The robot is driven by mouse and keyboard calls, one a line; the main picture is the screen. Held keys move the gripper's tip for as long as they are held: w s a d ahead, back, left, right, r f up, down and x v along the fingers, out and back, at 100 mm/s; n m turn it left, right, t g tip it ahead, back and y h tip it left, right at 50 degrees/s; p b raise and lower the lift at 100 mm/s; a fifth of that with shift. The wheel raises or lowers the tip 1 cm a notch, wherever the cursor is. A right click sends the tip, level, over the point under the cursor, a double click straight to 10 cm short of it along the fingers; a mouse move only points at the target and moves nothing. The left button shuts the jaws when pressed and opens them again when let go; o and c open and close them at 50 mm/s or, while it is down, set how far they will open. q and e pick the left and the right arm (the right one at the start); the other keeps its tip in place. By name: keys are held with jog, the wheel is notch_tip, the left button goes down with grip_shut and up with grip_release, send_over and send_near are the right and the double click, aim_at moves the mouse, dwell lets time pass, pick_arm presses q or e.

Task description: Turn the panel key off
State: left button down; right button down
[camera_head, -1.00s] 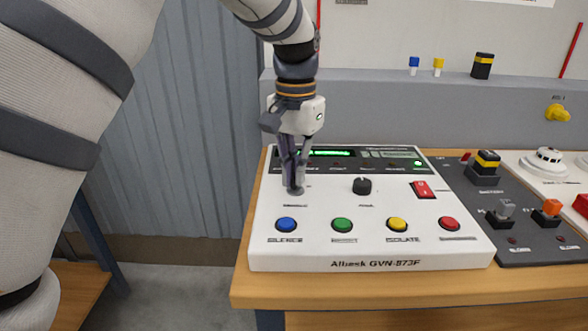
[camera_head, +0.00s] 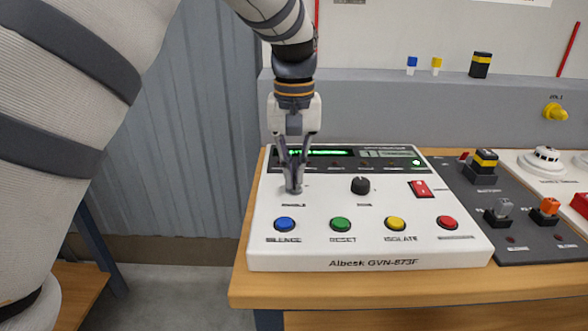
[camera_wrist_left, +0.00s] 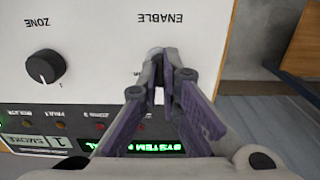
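The white control panel (camera_head: 262,240) lies on the wooden bench. My left gripper (camera_head: 293,184) points down at the panel's upper left, over the spot labelled ENABLE. In the left wrist view the gripper (camera_wrist_left: 161,72) has its two purple-grey fingers brought together at the tips around the small grey panel key (camera_wrist_left: 157,54). The fingers hide most of the key, so its exact angle is hard to tell. My right gripper is in no view.
A black zone knob (camera_head: 360,186) sits right of the key, with a red rocker switch (camera_head: 421,189) beyond it. Blue (camera_head: 285,224), green (camera_head: 341,224), yellow (camera_head: 395,223) and red (camera_head: 447,222) buttons line the front. A dark switch panel (camera_head: 520,238) adjoins at right.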

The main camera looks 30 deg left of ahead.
aim_at(294, 175)
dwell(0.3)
pick_arm(q)
jog(key=c, duration=1.8)
grip_release()
notch_tip(294, 175, up, 12)
